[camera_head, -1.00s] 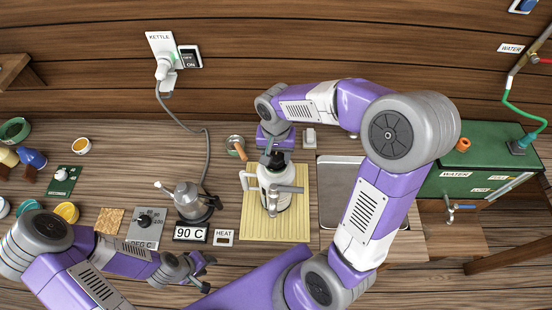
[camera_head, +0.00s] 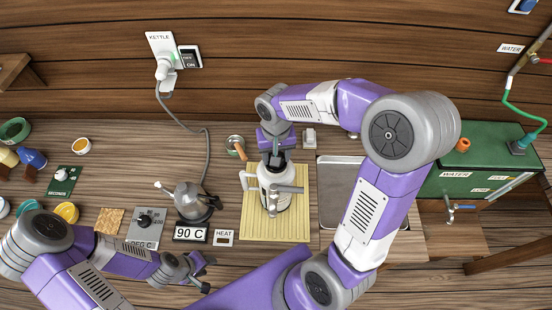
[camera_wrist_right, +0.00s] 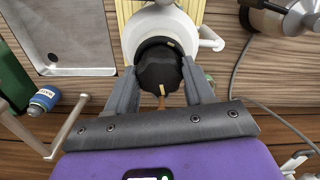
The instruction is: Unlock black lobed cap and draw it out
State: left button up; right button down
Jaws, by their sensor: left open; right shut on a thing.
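The black lobed cap (camera_wrist_right: 158,72) sits at the mouth of a white vessel (camera_wrist_right: 130,30) in the right wrist view. A yellow mark shows on the cap and another on the dark collar around it. My right gripper (camera_wrist_right: 161,80) is shut on the cap, one finger on each side. In the head view the vessel (camera_head: 267,181) stands on a slatted mat (camera_head: 295,225), and my right gripper (camera_head: 274,160) is at its far end, hiding most of the cap. My left gripper (camera_head: 204,273) is open and empty near the front edge of the table.
A grey kettle (camera_head: 190,200) stands left of the mat by the 90 C sign (camera_head: 190,234). A small bowl with an orange handle (camera_head: 239,149) is behind the vessel.

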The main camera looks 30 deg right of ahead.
jog(key=n, duration=0.4)
jog(key=shift+r, duration=0.2)
jog(key=shift+r+p, duration=1.05)
jog(key=shift+r, duration=0.05)
jog(key=c, duration=1.1)
grip_release()
grip_shut()
jog(key=shift+r, duration=0.1)
